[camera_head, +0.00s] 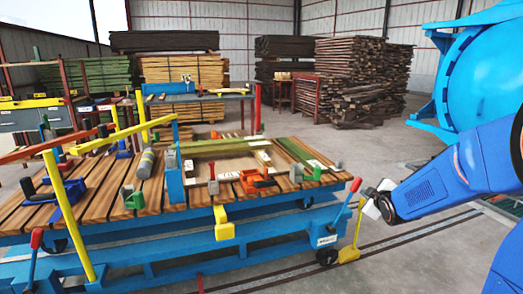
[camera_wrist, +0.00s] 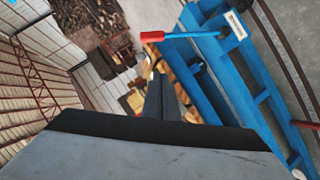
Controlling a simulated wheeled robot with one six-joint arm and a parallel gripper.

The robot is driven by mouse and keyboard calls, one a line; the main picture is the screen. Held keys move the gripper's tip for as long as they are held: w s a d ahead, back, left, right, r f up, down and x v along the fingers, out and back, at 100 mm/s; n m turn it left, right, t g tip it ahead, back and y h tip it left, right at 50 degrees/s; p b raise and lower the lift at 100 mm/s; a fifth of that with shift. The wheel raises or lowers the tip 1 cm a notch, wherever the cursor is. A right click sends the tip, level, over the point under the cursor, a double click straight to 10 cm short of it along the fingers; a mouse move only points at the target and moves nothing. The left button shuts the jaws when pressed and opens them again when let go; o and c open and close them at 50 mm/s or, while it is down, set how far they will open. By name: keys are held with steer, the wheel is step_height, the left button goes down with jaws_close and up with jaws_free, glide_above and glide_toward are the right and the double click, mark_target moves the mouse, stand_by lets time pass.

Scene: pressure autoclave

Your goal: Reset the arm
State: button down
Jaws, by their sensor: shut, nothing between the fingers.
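My arm reaches in from the right in the head view and ends in my gripper (camera_head: 370,200), small and partly turned away beside the right end of the blue cart. In the wrist view the dark fingers of my gripper (camera_wrist: 163,98) are together with nothing between them. A red-handled blue lever (camera_head: 345,207) stands at the cart's right end, close to my gripper in the head view. The same lever shows in the wrist view (camera_wrist: 190,35), beyond the fingers. I cannot tell how far apart they are.
The blue cart (camera_head: 150,242) carries a slatted wooden top with clamps, tools and boards. A large blue autoclave (camera_head: 490,75) stands at the right. Timber stacks (camera_head: 365,80) line the back. Concrete floor is clear between the cart and the timber at right.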

steer(key=s+a+m+g, duration=0.3)
steer(key=s, duration=1.1)
steer(key=s+a+m+g, duration=0.3)
steer(key=s, duration=1.2)
steer(key=s+a+m+g+y, duration=0.1)
steer(key=s+a+m+g, duration=0.1)
steer(key=s, duration=1.2)
steer(key=shift+s+a+f+m+g, duration=0.15)
steer(key=shift+a+f+m+g, duration=0.2)
steer(key=shift+a+m, duration=0.6)
